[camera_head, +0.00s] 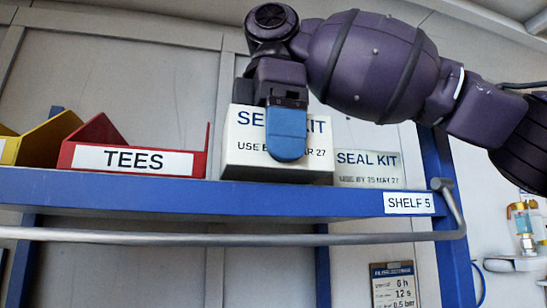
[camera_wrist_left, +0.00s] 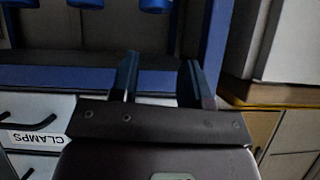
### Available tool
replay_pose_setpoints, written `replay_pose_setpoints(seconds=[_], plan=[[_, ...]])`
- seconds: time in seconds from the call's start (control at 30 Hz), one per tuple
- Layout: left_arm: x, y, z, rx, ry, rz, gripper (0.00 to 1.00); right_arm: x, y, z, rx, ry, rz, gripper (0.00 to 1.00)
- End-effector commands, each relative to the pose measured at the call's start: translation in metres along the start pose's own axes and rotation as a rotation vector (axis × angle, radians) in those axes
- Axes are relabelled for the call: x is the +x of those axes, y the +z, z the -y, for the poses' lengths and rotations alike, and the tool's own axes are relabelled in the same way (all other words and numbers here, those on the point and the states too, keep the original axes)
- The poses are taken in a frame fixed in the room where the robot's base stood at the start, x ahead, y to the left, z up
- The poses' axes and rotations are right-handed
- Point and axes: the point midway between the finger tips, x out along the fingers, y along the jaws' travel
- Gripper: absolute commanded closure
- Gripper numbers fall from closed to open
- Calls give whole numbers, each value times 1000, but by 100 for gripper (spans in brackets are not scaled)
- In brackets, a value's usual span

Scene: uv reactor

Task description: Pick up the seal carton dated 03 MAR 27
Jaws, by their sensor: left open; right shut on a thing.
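A white seal carton (camera_head: 242,135) marked SEAL KIT is at the middle of the shelf in the head view. Its date line shows "USE B" and "AR 27"; the day is hidden behind a blue finger. My right gripper (camera_head: 287,133) is shut on this carton from above, one finger across its front. I cannot tell whether its bottom touches the shelf. A second seal carton (camera_head: 352,160) stands just right of it and reads USE BY 25 MAY 27, in small blurred print. My left gripper (camera_wrist_left: 162,80) is open and empty in the left wrist view.
The blue shelf (camera_head: 150,190), labelled SHELF 5, has a grey rail (camera_head: 200,238) along its front. A red TEES bin (camera_head: 80,157) and a yellow bin (camera_head: 45,135) stand left of the cartons. The left wrist view shows a drawer labelled CLAMPS (camera_wrist_left: 35,138).

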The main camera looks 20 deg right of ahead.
Motion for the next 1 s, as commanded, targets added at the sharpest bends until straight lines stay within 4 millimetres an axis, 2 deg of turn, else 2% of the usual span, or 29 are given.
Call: replay_pose_setpoints(seconds=[0.37, 0.63, 1.0], plan=[[0, 0, 0, 0, 0, 0, 57, -46, 0, 2, 5, 11, -3, 47], [0, 0, 0, 0, 0, 0, 57, -70, 0, 2, 3, 11, -1, 47], [0, 0, 0, 0, 0, 0, 57, -84, -2, 0, -1, -3, 4, 47]])
